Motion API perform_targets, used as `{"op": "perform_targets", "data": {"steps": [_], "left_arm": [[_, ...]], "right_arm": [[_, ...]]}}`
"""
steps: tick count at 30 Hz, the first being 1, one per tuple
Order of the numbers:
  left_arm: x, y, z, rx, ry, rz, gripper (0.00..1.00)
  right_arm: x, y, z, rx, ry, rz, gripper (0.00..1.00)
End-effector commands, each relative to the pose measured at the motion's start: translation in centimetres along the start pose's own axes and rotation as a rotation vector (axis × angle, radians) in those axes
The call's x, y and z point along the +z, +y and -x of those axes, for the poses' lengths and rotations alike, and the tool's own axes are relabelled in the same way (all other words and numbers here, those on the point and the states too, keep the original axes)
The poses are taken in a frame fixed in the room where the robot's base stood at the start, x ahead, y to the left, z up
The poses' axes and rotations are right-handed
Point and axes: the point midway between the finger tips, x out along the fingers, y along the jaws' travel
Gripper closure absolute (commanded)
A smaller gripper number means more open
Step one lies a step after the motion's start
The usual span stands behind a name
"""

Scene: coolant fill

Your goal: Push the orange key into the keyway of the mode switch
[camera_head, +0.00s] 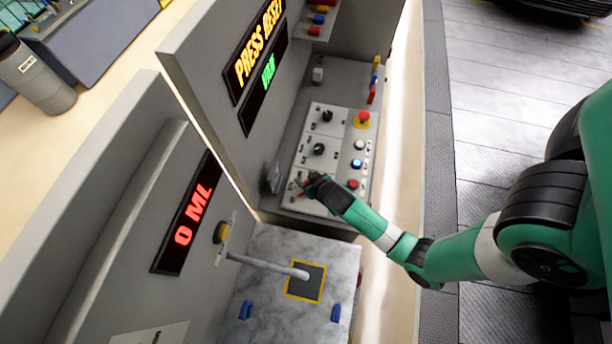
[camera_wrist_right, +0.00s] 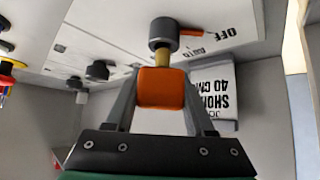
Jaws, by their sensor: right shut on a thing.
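My right gripper (camera_wrist_right: 160,85) is shut on the orange key (camera_wrist_right: 160,90), gripping its block-shaped orange head from both sides. The key's brass shaft points at the dark round mode switch (camera_wrist_right: 163,32) and meets its lower edge in the right wrist view; I cannot tell whether the tip is inside the keyway. OFF and AUTO labels are printed beside the switch. In the head view my right gripper (camera_head: 308,184) is at the lower left of the light control panel (camera_head: 326,138), where it largely hides the key and switch. My left gripper is not in view.
Black knobs (camera_head: 319,149) and several coloured buttons (camera_head: 357,164) sit close to the gripper on the panel. A labelled white card (camera_wrist_right: 213,92) stands beside the key. A nozzle arm (camera_head: 265,265) reaches over the marble-like surface (camera_head: 262,318) below.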

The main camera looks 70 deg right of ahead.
Motion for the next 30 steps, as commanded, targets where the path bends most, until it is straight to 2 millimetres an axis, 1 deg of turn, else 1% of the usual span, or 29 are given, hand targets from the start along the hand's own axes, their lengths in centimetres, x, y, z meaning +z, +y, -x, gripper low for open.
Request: {"op": "perform_targets", "data": {"steps": [26, 27, 29, 30], "left_arm": [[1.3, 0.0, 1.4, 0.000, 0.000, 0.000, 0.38], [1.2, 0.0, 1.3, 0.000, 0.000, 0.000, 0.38], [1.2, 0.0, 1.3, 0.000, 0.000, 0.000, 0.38], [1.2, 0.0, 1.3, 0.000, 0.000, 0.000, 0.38]], "right_arm": [[1.6, 0.0, -1.6, 0.000, 0.000, 0.000, 0.99], [1.5, 0.0, -1.5, 0.000, 0.000, 0.000, 0.39], [1.5, 0.0, -1.5, 0.000, 0.000, 0.000, 0.28], [1.5, 0.0, -1.5, 0.000, 0.000, 0.000, 0.21]]}}
